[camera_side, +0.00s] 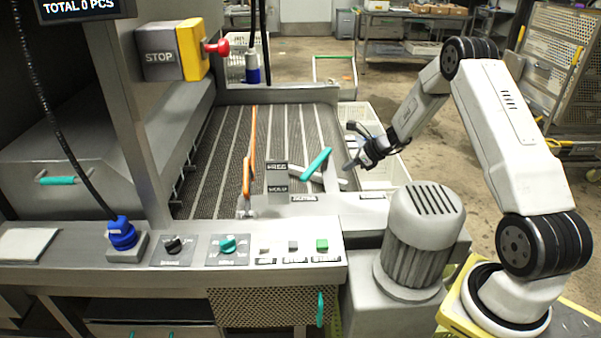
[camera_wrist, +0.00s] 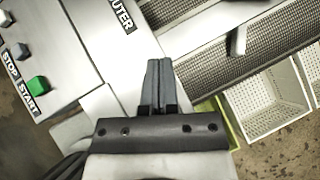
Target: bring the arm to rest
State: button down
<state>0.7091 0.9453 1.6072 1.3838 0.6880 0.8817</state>
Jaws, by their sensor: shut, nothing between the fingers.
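The slatted conveyor bed (camera_wrist: 210,60) lies beyond the fingers in that view. My arm reaches in from the right and is bent at the elbow.
A panel with a green START button (camera_side: 321,245) and knobs runs along the front. A grey ribbed motor housing (camera_side: 425,235) stands below my forearm. White crates (camera_wrist: 268,98) stand beside the bed.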

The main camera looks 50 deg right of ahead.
jog(key=shift+s+d+r, duration=0.1)
jog(key=shift+s+r, duration=0.3)
jog(key=shift+s, duration=0.05)
jog(key=s+a+r+n+g+h, duration=0.1)
jog(key=s+a+r+n+g, duration=0.1)
jog(key=s+a+n, duration=0.4)
jog(key=s+a+r+n+g+h, duration=0.1)
jog(key=s+a+r+n+g, duration=0.1)
jog(key=s+a+r+n, duration=0.2)
jog(key=s+a+r+n+g+h, duration=0.1)
jog(key=s+a+r+n, duration=0.2)
jog(key=s+a+n, duration=0.6)
jog(key=a+n, duration=0.8)
jog(key=n, duration=0.4)
jog(key=shift+s+a+r+n+g, duration=0.2)
jog(key=shift+s+r+n+g, duration=0.1)
jog(key=shift+s+r+g, duration=0.1)
